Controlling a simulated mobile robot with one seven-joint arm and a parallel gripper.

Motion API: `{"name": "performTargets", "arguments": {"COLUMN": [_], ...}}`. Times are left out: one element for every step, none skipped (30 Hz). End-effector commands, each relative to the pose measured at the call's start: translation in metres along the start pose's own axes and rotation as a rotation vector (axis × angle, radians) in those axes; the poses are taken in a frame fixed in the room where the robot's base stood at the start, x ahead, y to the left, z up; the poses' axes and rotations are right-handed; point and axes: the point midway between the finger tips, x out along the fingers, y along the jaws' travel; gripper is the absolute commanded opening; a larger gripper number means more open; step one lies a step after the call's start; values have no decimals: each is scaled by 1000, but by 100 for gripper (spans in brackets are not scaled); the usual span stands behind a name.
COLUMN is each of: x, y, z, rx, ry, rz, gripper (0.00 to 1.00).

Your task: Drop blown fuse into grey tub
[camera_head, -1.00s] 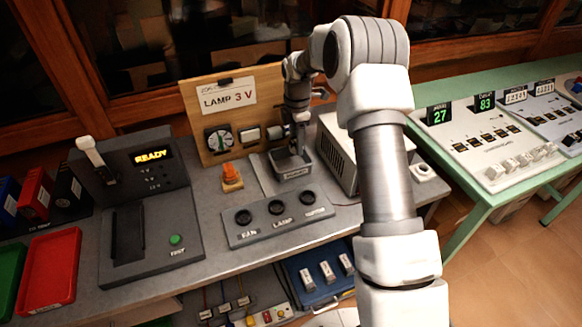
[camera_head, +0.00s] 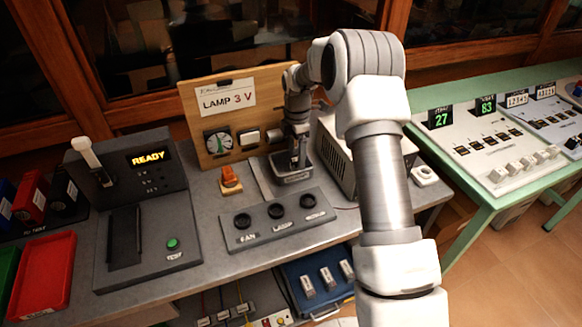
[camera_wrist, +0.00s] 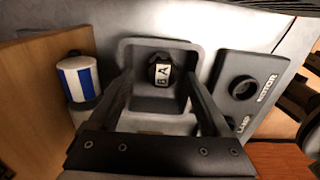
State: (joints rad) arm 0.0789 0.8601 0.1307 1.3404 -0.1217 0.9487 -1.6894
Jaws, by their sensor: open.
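The grey tub (camera_head: 292,178) stands on the bench in front of the wooden board; in the wrist view its rim (camera_wrist: 158,43) surrounds a dark round fuse-like piece (camera_wrist: 160,72) with a white label that seems to read "8 A". This piece appears to be inside the tub, in the gap between my fingers. I cannot tell whether it rests on the floor of the tub. My gripper (camera_wrist: 158,88) is open, fingers apart on either side of it and pointing down into the tub. In the head view my gripper (camera_head: 297,160) is over the tub, and the piece is hidden.
A wooden board (camera_head: 210,85) marked "LAMP 3 V" stands behind. A blue-and-white cylinder (camera_wrist: 78,78) is beside the tub in the wrist view. A panel with several round sockets (camera_head: 280,218) lies in front. An orange switch (camera_head: 230,178) stands left, a vented box (camera_head: 335,150) right.

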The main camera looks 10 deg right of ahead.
Motion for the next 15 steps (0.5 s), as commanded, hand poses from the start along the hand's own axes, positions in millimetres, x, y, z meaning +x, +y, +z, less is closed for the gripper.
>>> {"name": "performTargets", "arguments": {"x": [-1, -3, -6, -9, -13, -20, -26, -32, -41, -48, -56, -66, -74, -81, -91], "y": [0, 0, 0, 0, 1, 1, 1, 1, 1, 1, 1, 1, 1, 1, 1], "z": [0, 0, 0, 0, 0, 0, 0, 0, 0, 0, 0, 1, 1, 1, 1], "rx": [0, 0, 0, 0, 0, 0, 0, 0, 0, 0, 0, 1, 1, 1, 1], "ry": [0, 0, 0, 0, 0, -1, -1, -1, -1, -1, -1, -1, -1, -1, -1], "rz": [0, 0, 1, 1, 2, 3, 4, 5, 5, 5, 6, 4, 5, 5, 5], "gripper": [82, 82, 82, 82, 82, 82, 82, 82, 82, 82, 82, 82, 82, 82, 82]}}
